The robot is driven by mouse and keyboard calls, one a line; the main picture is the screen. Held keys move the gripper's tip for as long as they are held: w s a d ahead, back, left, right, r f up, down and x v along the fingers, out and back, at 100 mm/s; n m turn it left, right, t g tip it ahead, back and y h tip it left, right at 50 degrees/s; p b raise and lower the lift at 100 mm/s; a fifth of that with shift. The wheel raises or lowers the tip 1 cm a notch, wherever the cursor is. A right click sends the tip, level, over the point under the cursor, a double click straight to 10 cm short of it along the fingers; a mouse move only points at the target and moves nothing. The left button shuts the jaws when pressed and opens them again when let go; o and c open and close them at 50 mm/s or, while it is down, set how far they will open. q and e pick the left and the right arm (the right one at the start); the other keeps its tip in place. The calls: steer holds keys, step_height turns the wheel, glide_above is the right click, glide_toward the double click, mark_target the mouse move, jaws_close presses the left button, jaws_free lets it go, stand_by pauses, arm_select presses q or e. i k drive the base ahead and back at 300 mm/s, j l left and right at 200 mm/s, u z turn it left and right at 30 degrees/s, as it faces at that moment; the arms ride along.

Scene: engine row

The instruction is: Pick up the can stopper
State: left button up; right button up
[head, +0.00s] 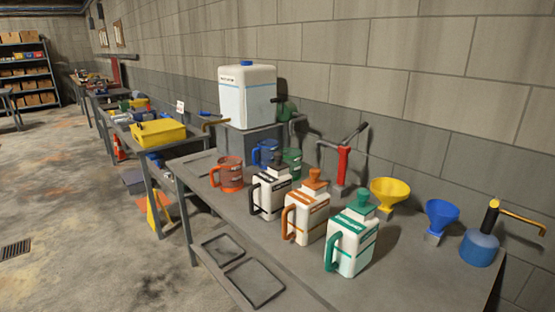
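Three white cans stand in a row on the grey workbench (390,278). The first can (269,198) has black trim and a dark stopper (277,160) in its top. The middle can (307,222) has orange trim and an orange stopper (315,177). The nearest can (351,250) has green trim and a green stopper (362,199). All three cans are upright with their handles to the left. I cannot tell which stopper the task means. Neither of my grippers is in view.
Behind the cans stand an orange jug (231,175), a red pump (343,165), a yellow funnel (389,191) and a blue funnel (441,214). A blue pump can (480,248) stands at right. A big white container (246,97) stands at back.

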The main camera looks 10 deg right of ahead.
mark_target(279, 165)
steer(key=i+j+z, duration=0.1)
steer(key=i+j, duration=0.15)
steer(key=i+j+z, duration=0.1)
steer(key=j, duration=0.25)
steer(key=i+j+z, duration=0.1)
steer(key=i+j, duration=0.2)
steer(key=i+j+z, duration=0.1)
steer(key=j, duration=0.3)
steer(key=i+j+z, duration=0.1)
steer(key=i+j, duration=0.2)
steer(key=i+j+z, duration=0.1)
steer(key=j, duration=0.3)
steer(key=i, duration=0.1)
